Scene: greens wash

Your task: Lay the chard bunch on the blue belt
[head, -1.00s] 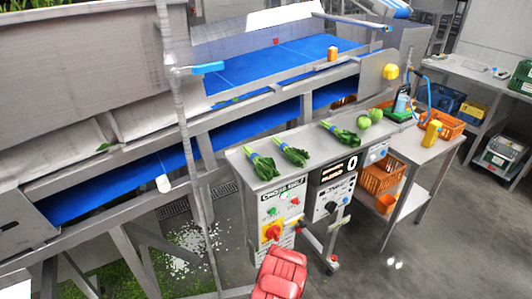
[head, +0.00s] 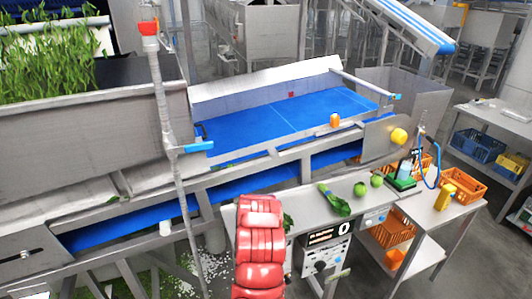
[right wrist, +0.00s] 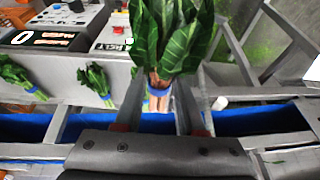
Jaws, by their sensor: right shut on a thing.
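In the right wrist view a leafy chard bunch (right wrist: 172,35) with pale pinkish stems is between the fingers of my right gripper (right wrist: 158,104), which is shut on the stems. The leaves point away from the gripper. In the head view my red arm covers the left part of the steel counter, and the gripper and held bunch are hidden. The blue belt (head: 275,122) lies behind the counter, with a lower blue strip (head: 240,174) below it. Blue also shows in the right wrist view (right wrist: 262,120). My left gripper is not in view.
A green bunch (head: 334,200) and round green items (head: 361,189) lie on the counter (head: 312,206). Another bunch is partly hidden by my arm. Steel rails and an upright pipe (head: 172,120) stand around the belt.

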